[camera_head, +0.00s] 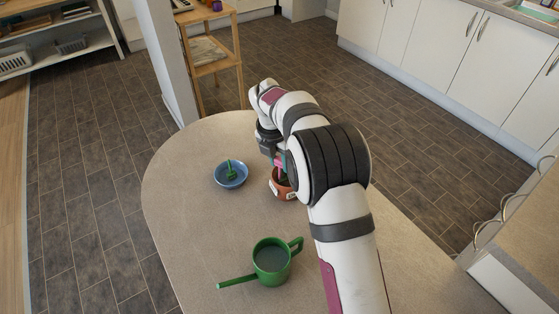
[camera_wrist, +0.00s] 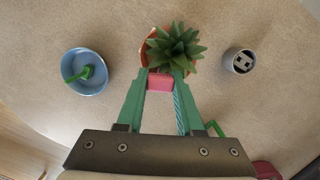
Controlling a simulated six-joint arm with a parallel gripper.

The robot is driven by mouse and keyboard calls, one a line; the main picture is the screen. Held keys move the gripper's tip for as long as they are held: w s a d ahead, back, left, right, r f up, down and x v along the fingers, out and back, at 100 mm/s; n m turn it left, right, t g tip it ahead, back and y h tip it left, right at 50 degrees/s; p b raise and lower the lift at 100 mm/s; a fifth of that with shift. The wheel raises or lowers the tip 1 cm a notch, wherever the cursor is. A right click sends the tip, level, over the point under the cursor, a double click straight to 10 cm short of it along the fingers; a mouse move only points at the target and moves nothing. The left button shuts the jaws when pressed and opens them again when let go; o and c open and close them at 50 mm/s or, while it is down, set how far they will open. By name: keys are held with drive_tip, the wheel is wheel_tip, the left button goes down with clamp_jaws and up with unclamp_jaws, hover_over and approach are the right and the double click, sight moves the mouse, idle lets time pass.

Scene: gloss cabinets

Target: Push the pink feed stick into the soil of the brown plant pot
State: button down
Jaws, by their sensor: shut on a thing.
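The brown plant pot (camera_head: 282,190) stands on the table, partly hidden behind my arm, with a pale label on its side. In the wrist view its orange-brown rim (camera_wrist: 146,47) shows around a spiky green plant (camera_wrist: 176,44). My gripper (camera_wrist: 161,76) has green fingers shut on the pink feed stick (camera_wrist: 159,83). The stick is at the near side of the pot, close to the rim and leaves. Its lower end is hidden, so I cannot tell whether it touches the soil. Pink also shows above the pot in the head view (camera_head: 277,162).
A blue bowl (camera_head: 221,180) with a green object (camera_head: 230,169) in it stands left of the pot. A green watering can (camera_head: 271,262) stands nearer the front. A grey cup (camera_wrist: 240,61) is right of the pot in the wrist view. The table's left part is clear.

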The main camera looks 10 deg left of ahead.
sight(279, 167)
drive_tip(key=shift+f, duration=1.85)
idle(2.1)
drive_tip(key=shift+c, duration=2.3)
unclamp_jaws()
